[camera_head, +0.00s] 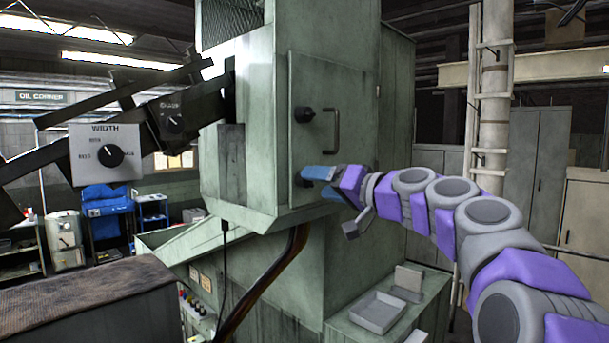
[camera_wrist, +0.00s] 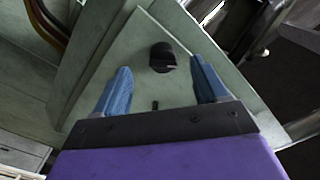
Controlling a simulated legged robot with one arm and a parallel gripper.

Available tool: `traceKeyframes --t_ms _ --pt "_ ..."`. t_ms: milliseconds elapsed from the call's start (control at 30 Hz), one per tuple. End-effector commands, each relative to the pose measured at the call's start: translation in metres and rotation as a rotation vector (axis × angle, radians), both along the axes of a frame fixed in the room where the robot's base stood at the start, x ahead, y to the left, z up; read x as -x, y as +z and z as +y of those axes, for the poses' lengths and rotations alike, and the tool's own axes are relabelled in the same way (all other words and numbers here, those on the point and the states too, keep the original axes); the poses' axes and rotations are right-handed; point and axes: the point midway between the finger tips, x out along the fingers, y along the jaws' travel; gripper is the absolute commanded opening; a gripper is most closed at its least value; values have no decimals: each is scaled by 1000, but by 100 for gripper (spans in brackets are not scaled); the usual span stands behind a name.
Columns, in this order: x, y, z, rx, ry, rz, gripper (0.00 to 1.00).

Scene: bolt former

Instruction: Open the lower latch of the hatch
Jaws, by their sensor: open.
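The hatch (camera_head: 330,85) is a flat green-grey door on the front of the machine, and it looks closed. The upper latch (camera_head: 304,115) is a black knob near its left edge, beside a dark bar handle (camera_head: 334,130). The lower latch (camera_wrist: 162,56) is a dark round knob with a raised grip, seen in the wrist view. My gripper (camera_wrist: 161,66) is open, with one blue finger on each side of this latch; I cannot tell whether they touch it. In the head view my gripper (camera_head: 306,175) is at the hatch's lower left and mostly hides the lower latch.
A control box with a width dial (camera_head: 108,154) juts out at the left. A grey tray (camera_head: 378,312) rests on a ledge below the hatch. A dark hose (camera_head: 270,285) runs down the machine. The space in front of the hatch looks clear apart from my arm.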

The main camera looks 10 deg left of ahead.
Motion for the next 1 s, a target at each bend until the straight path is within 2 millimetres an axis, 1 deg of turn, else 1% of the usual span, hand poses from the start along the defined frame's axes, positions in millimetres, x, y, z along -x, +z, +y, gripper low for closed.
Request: traceKeyframes --t_ms 33,200,333,533,700,1000 --pt "-5 3 8 1 3 1 72" --pt "-20 3 26 -1 -1 0 72" --pt "-20 -5 25 75 -2 -95 72" --pt "-20 -4 24 212 -4 -274 72" --pt "-20 -5 25 273 0 -352 72" --pt "-21 -1 25 368 -2 -475 72"
